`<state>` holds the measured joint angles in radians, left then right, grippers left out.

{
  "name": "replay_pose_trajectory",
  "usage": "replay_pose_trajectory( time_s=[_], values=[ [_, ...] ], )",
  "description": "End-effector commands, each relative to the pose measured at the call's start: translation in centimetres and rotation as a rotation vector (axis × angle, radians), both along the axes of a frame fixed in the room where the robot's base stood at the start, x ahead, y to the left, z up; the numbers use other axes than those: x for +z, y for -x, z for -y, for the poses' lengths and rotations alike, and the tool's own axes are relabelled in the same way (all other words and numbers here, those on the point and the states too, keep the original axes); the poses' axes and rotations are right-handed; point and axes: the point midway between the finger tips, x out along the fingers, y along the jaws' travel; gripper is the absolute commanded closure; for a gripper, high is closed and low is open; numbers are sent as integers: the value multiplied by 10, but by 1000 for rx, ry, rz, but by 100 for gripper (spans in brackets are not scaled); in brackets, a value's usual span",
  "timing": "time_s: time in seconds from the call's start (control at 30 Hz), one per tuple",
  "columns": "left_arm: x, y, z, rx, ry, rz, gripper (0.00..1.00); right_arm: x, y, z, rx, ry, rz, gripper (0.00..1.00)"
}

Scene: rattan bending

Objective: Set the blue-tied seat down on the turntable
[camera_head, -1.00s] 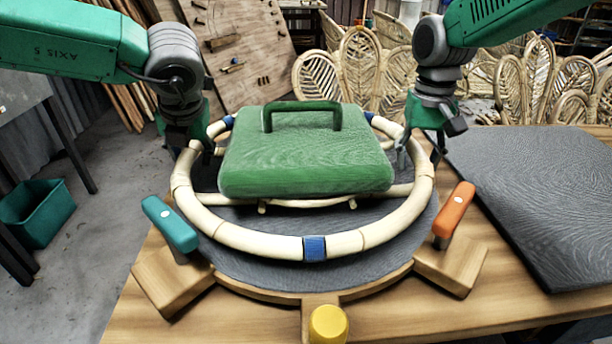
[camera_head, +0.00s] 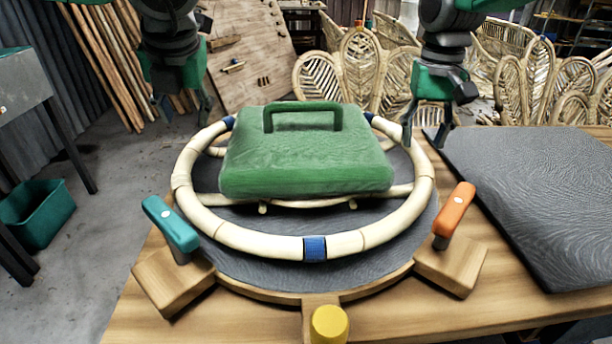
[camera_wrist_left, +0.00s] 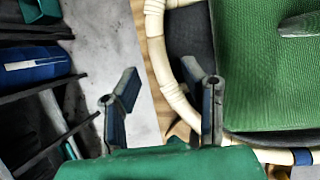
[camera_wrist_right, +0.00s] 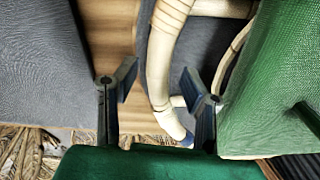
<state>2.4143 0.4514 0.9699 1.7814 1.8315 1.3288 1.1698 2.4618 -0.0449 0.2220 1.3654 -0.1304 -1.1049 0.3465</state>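The blue-tied seat (camera_head: 250,239) is a pale rattan ring with blue bindings. It lies on the dark round turntable (camera_head: 345,277). A green block with a handle (camera_head: 310,160) sits on the seat's crossbars. My left gripper (camera_head: 180,108) is open and empty, above and outside the ring's left back edge. My right gripper (camera_head: 425,138) is open and empty near the ring's right back edge. The right wrist view shows its spread fingers (camera_wrist_right: 160,88) with the ring (camera_wrist_right: 160,65) visible between them.
A teal-handled clamp (camera_head: 170,225) and an orange-handled clamp (camera_head: 454,215) stand at the turntable's front sides. A yellow knob (camera_head: 329,324) is at the front. A grey mat (camera_head: 540,190) covers the table's right side. Rattan chair backs (camera_head: 360,70) stand behind.

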Motion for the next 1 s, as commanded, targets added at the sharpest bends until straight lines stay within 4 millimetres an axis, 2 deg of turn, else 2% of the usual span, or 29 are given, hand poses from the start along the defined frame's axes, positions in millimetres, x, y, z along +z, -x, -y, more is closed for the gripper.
replay_pose_trajectory(
  time_s=[0.03,0.2,0.4,0.8,1.0],
  values=[
    [0,0,0,0,0,0,63,13,-1,0,0,-1,5,62],
    [0,0,0,0,0,0,63,45,-1,-1,0,-1,1,62],
    [0,0,0,0,0,0,63,65,-1,-1,0,0,0,62],
    [0,0,-1,0,0,0,63,69,-1,-1,0,0,-1,62],
    [1,2,-14,2,1,1,63,71,-1,-1,0,0,-1,62]
  ],
)
